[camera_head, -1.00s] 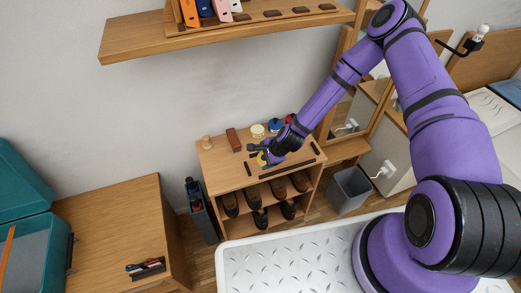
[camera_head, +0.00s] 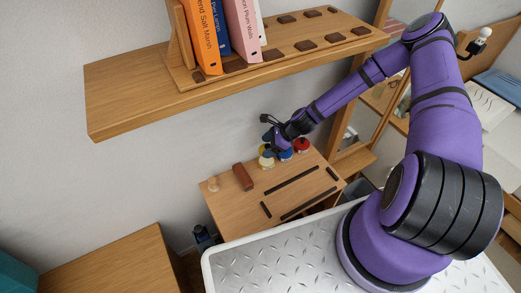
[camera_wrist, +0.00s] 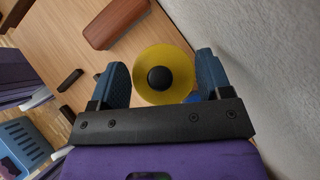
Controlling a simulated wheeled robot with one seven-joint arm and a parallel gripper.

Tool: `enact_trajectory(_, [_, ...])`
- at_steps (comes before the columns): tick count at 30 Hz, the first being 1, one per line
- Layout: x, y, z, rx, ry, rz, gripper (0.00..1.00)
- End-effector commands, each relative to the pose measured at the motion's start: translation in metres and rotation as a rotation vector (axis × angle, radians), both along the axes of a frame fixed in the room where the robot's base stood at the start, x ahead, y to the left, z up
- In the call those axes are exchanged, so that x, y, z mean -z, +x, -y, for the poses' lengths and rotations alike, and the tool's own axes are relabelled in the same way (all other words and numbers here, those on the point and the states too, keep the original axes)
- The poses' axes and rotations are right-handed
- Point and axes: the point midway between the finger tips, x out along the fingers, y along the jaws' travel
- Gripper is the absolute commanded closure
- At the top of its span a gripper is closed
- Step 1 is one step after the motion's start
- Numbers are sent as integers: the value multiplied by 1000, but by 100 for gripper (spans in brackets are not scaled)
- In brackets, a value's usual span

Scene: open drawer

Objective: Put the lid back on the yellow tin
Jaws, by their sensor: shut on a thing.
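A round yellow lid with a black knob (camera_wrist: 160,78) sits between the blue fingers of my gripper (camera_wrist: 161,80) in the wrist view, and the gripper is shut on it. In the head view, my gripper (camera_head: 268,139) is at the back of the small cabinet, directly over the yellow tin (camera_head: 266,162). The tin's pale body shows just below the lid. I cannot tell whether the lid touches its rim. In the wrist view the lid hides the tin.
A blue tin (camera_head: 286,155) and a red tin (camera_head: 302,146) stand close on the right. A reddish-brown block (camera_head: 243,177) and a small wooden piece (camera_head: 213,184) are on the left of the cabinet top (camera_head: 235,215). The wall is close behind; a bookshelf (camera_head: 130,100) hangs above.

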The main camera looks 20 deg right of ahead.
Motion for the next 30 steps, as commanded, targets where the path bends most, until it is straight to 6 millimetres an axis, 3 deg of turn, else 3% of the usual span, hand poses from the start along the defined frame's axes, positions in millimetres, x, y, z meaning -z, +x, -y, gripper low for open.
enact_trajectory(7, [6, 0, 3, 12, 13, -10, 54])
enact_trajectory(30, [60, 0, 3, 10, 12, -9, 54])
